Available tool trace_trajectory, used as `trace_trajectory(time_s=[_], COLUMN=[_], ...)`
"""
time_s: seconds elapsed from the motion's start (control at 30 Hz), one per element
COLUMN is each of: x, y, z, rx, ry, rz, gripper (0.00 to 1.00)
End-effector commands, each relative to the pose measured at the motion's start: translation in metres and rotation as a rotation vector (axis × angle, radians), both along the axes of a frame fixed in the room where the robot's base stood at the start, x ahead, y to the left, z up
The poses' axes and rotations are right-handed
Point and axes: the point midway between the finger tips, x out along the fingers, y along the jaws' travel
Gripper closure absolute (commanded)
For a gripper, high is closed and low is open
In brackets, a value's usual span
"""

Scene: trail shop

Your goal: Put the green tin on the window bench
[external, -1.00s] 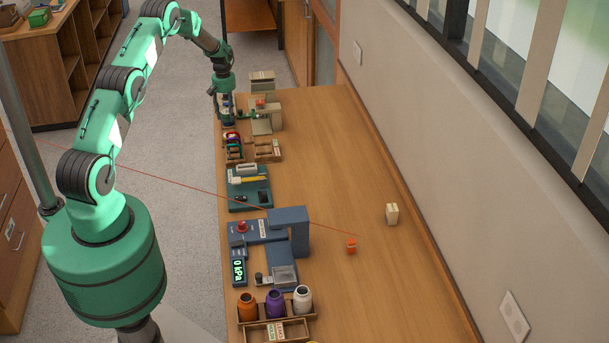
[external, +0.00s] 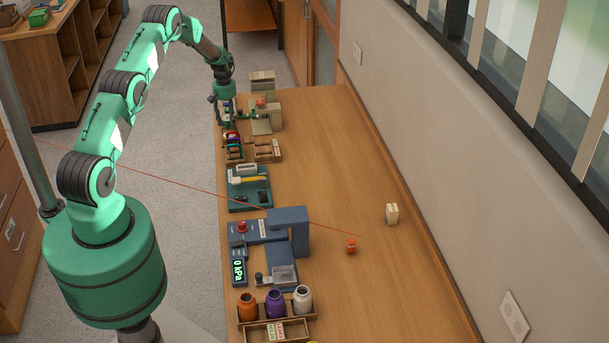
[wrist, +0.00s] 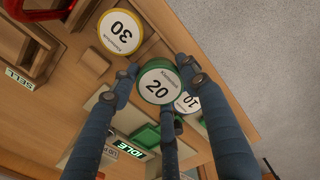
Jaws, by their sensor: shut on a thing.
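The green tin (wrist: 155,93), a round tin with a white lid marked 20 and a green rim, sits between the fingers of my gripper (wrist: 161,80) in the wrist view. My gripper is shut on it. In the external view my gripper (external: 226,106) is at the far left end of the long wooden bench (external: 335,150), which runs along the wall below the windows. The tin is too small to make out there. The wrist view does not clearly show whether the tin is lifted clear of the surface below.
A yellow-rimmed tin marked 30 (wrist: 121,32) and a tin marked 10 (wrist: 188,101) are close beside my fingers. Trays and devices line the bench's left edge, with a blue arch-shaped device (external: 290,228). An orange block (external: 351,246) and a cream block (external: 392,213) stand on the mostly clear right side.

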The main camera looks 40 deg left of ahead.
Motion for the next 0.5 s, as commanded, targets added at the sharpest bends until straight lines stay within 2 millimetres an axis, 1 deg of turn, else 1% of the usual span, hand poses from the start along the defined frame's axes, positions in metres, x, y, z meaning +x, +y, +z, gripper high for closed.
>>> trace_trajectory(time_s=[0.03,0.2,0.33,0.5], x=[-0.001,-0.001,0.0,0.0], y=[0.0,0.0,0.0,0.0], z=[-0.006,-0.02,-0.027,-0.032], rx=[-0.001,0.0,-0.001,0.0], ry=[0.002,0.001,0.001,0.0], rz=[0.0,0.0,0.0,0.0], gripper=[0.84,0.84,0.84,0.84])
